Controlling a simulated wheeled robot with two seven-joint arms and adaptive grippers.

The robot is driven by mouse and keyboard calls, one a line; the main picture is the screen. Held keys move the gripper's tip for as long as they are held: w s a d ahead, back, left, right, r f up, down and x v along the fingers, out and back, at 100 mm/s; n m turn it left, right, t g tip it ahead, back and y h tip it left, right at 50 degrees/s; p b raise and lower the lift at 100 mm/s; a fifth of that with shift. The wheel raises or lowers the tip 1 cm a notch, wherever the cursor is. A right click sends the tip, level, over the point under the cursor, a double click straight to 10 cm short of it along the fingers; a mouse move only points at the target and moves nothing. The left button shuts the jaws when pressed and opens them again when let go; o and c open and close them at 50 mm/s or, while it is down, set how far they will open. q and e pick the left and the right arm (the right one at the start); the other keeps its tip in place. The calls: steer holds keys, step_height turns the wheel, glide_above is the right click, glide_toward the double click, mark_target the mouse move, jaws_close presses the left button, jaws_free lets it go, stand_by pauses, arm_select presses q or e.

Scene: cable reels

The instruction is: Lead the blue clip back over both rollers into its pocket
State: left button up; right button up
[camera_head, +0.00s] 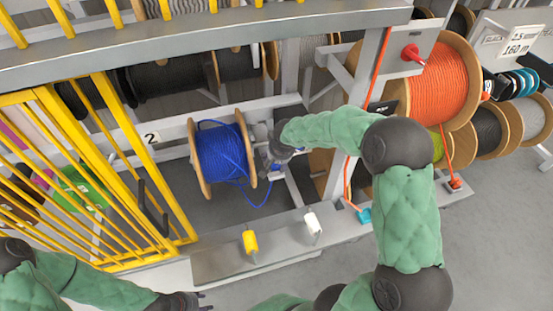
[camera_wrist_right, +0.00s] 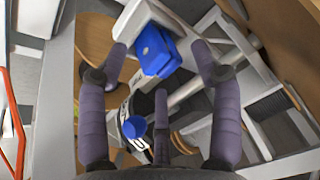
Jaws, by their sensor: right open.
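The blue clip (camera_wrist_right: 157,50) shows in the right wrist view as a blue block against a pale grey bracket, between my right fingertips. I cannot tell whether it is seated there. My right gripper (camera_wrist_right: 160,62) is open around it, with no clear contact. In the head view the right gripper (camera_head: 273,146) is just right of the blue reel (camera_head: 222,153). Blue cable (camera_head: 244,197) hangs slack below the reel and curves up towards the gripper. A yellow roller (camera_head: 250,241) and a white roller (camera_head: 313,224) stand on the front ledge. My left gripper (camera_head: 188,301) is at the bottom edge, fingers unclear.
A yellow barred gate (camera_head: 120,180) stands left of the blue reel. A grey beam (camera_head: 200,48) crosses above. An orange cable reel (camera_head: 438,82) is at the right, with orange cable down to a teal block (camera_head: 364,215). The ledge (camera_head: 215,262) left of the yellow roller is clear.

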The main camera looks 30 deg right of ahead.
steer(key=d+v, duration=0.1)
steer(key=v, duration=1)
steer(key=shift+a+r, duration=0.4)
steer(key=shift+a, duration=0.1)
steer(key=shift+s, duration=0.15)
